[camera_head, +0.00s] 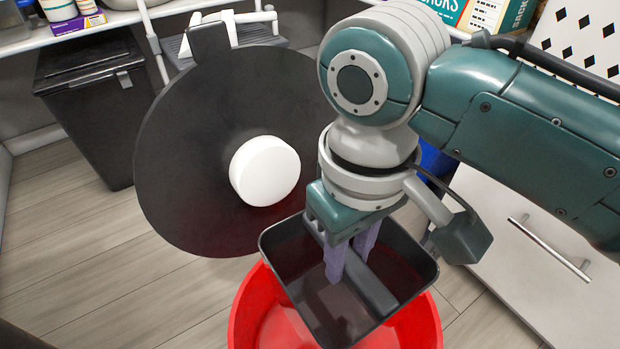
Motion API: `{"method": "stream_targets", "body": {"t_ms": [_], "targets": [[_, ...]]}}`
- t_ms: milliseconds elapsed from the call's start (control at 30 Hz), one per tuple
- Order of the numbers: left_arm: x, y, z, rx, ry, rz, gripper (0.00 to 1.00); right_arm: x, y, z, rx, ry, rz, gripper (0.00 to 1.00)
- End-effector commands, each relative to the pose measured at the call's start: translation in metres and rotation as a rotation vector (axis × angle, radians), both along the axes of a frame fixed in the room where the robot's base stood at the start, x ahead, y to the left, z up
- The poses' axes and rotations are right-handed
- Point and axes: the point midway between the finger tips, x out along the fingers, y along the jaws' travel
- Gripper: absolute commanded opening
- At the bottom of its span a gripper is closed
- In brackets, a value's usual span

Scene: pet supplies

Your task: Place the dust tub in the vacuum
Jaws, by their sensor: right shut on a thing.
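The dust tub (419,262) is a black, open-topped rectangular box with a bar across its middle. My right gripper (348,268) reaches down into it, its fingers shut at the middle bar. The tub is tilted and overlaps the opening of the red vacuum body (252,322). From this angle I cannot tell how high the tub is above the red rim or whether they touch. The vacuum's round black lid (185,165) stands open behind and to the left, with a white cylinder (265,171) on its inner face. My left gripper is not in view.
A black bin (90,110) stands at the back left below a shelf (110,22) with containers. A white cabinet front (535,255) with a metal handle is at the right. Wooden floor (110,270) is clear at the left.

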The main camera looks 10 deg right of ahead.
Motion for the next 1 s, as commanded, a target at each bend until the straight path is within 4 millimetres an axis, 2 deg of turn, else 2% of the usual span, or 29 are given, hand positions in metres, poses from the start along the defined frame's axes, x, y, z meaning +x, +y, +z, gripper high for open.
{"method": "stream_targets", "body": {"t_ms": [33, 267, 600, 700, 800, 1000], "targets": [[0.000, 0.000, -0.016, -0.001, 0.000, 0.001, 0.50, -0.003, 0.002, -0.020, 0.002, 0.000, 0.007, 0.00], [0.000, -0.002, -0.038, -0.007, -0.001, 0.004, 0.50, -0.008, 0.003, -0.053, -0.003, -0.001, 0.021, 0.00], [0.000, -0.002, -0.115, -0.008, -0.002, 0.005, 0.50, -0.008, 0.003, -0.154, -0.003, -0.002, 0.021, 0.00], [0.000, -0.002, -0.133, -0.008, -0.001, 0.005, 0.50, -0.008, 0.003, -0.176, -0.003, -0.002, 0.021, 0.00], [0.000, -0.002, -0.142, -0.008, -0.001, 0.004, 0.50, -0.008, 0.003, -0.188, -0.003, -0.003, 0.021, 0.00], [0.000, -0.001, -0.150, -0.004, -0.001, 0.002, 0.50, -0.008, 0.003, -0.199, -0.002, -0.004, 0.020, 0.00]]}}
